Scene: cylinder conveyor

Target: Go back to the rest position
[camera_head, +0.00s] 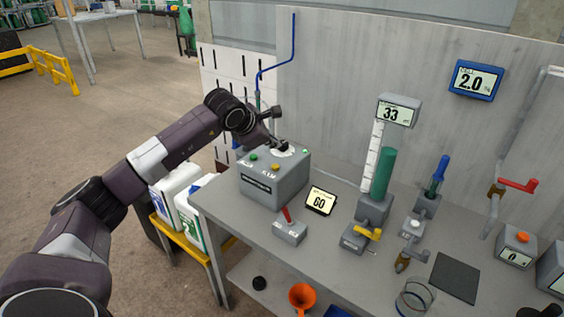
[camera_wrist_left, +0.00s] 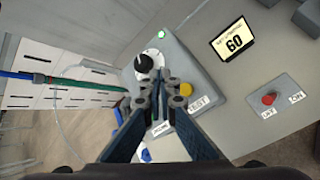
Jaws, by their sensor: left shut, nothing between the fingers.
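My left arm reaches in from the left in the head view. Its gripper (camera_head: 277,141) is at the top rear of the grey control box (camera_head: 262,189), close to the black knob on its white dial. In the left wrist view the gripper (camera_wrist_left: 161,82) is shut and empty, with its fingertips just beside the black knob (camera_wrist_left: 145,63). I cannot tell whether they touch it. The yellow button (camera_wrist_left: 186,89) is right of the fingers, and a lit green lamp (camera_wrist_left: 161,34) is above the knob. My right gripper is not in view.
The grey table (camera_head: 262,237) carries a red-lever switch box (camera_head: 289,231), a display reading 60 (camera_head: 321,201) and a green cylinder (camera_head: 383,174) on a stand. The perforated panel and a blue pipe (camera_head: 293,45) stand behind the box. Open floor lies left.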

